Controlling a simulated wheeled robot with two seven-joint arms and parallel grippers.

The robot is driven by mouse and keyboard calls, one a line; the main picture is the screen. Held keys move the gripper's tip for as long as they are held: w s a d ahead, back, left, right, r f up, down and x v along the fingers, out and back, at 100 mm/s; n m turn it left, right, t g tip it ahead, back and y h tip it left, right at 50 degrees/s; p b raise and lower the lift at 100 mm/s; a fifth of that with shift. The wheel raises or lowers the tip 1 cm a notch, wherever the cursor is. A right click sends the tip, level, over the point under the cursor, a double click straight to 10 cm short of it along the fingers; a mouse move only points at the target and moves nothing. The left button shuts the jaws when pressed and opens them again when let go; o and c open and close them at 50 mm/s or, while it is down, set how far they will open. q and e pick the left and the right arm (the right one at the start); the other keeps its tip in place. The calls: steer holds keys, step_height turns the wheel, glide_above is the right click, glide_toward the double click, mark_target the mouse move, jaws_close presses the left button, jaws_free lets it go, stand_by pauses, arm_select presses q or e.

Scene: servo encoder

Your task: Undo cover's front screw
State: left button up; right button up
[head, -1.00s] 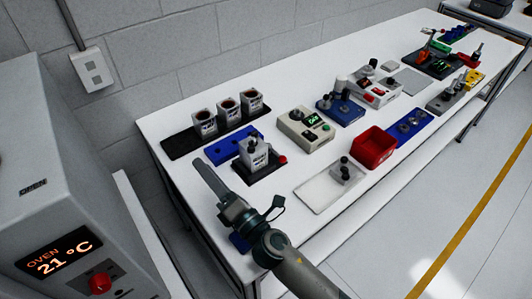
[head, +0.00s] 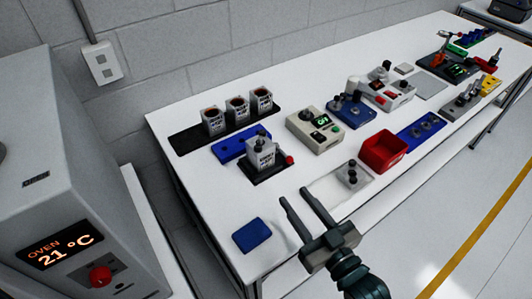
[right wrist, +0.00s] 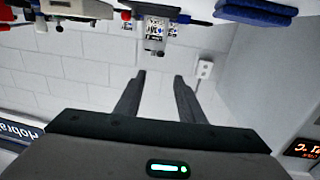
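A white block-shaped unit (head: 261,153) with a dark knob-like top stands on a black base with a red knob (head: 289,160) at its side, left of centre in the head view. It also shows at the top of the right wrist view (right wrist: 155,28). I cannot make out a cover screw at this size. My right gripper (head: 295,194) is open and empty, in front of the unit and apart from it. Its two spread fingers (right wrist: 158,78) show in the right wrist view with nothing between them. My left gripper is not in view.
A blue pad (head: 252,235) lies at the near left table corner. Three white canisters stand on a black tray (head: 191,145) behind. A pale tray (head: 326,188), red bin (head: 383,151) and grey box with display (head: 315,129) are to the right. An oven (head: 70,200) stands left.

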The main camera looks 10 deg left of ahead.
mark_target(260, 150)
steer(key=shift+w, duration=0.1)
steer(key=shift+p+x, duration=2.6)
steer(key=shift+x, duration=6.05)
steer(key=shift+c, duration=0.4)
jaws_close()
